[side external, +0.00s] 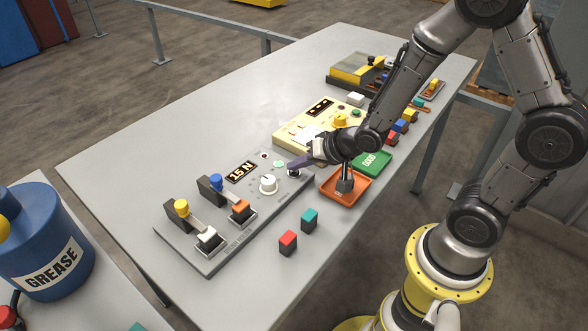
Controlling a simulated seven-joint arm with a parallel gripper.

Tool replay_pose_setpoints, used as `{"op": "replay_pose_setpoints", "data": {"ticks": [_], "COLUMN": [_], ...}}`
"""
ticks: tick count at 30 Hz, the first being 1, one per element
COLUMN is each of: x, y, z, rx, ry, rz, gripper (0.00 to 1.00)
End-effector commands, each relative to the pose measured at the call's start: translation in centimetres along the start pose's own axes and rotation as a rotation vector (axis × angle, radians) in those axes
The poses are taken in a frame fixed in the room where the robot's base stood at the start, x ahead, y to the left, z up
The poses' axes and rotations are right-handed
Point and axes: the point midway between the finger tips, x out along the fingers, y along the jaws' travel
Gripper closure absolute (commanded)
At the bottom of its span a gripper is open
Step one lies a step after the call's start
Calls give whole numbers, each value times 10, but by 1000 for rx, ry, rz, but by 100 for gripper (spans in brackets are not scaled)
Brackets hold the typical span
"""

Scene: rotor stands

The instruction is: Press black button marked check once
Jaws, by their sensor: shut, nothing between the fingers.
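The grey control panel (222,254) lies on the table and carries a display (241,172) reading 15 N. A black button (294,173) sits at the panel's right end, near a white dial (268,184) and a pale green button (279,164). Its marking is too small to read.
An orange tray (331,191) and a green tray (378,169) marked GOOD lie under my wrist. Red (288,243) and teal (309,220) blocks stand in front. The table's left part is clear.

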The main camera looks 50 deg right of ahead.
Motion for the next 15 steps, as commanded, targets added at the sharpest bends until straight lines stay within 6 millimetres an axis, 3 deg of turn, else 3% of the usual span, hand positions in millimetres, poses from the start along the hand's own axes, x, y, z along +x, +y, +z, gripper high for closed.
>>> {"op": "replay_pose_setpoints", "data": {"ticks": [15], "x": [-4], "y": [-3], "z": [-2], "rx": [0], "ry": [0], "rz": [-1], "gripper": [100]}}
